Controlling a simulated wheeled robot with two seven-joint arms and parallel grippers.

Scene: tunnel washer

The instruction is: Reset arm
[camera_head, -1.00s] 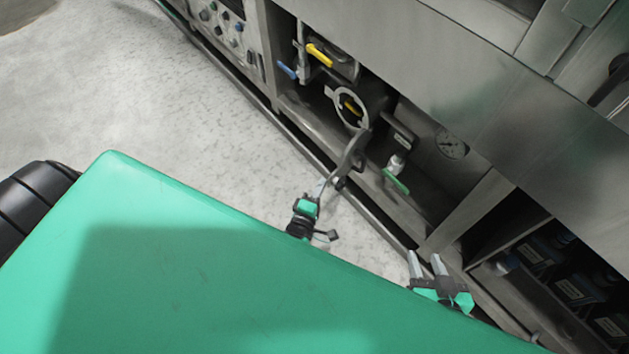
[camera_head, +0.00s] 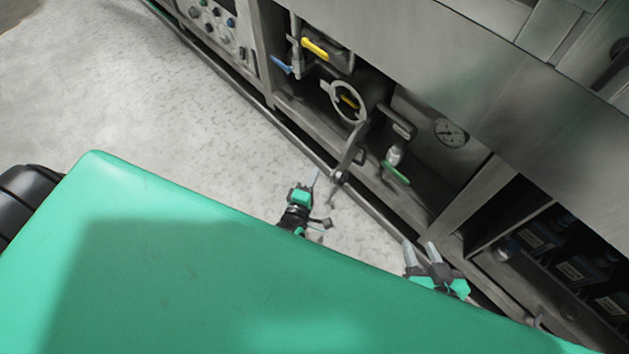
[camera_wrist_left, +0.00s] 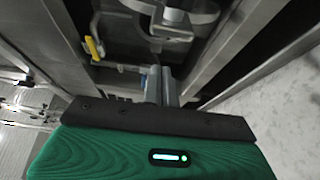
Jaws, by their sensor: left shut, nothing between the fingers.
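My left gripper (camera_head: 314,177) is in the head view, just past the green edge of my body, left of a hanging grey metal lever (camera_head: 348,153). Its fingers look together and empty, and a small gap shows between it and the lever. In the left wrist view its two fingers (camera_wrist_left: 160,85) lie side by side with nothing between them. My right gripper (camera_head: 420,250) is further right, over the edge of my body. Its two fingers are apart, with nothing between them.
The washer's open lower bay holds a round ring fitting (camera_head: 348,101), a yellow handle (camera_head: 315,49), a blue handle (camera_head: 281,64), a green handle (camera_head: 395,173) and a gauge (camera_head: 451,132). Dark containers (camera_head: 575,270) stand in the right bay. Pale floor (camera_head: 130,90) is clear at left.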

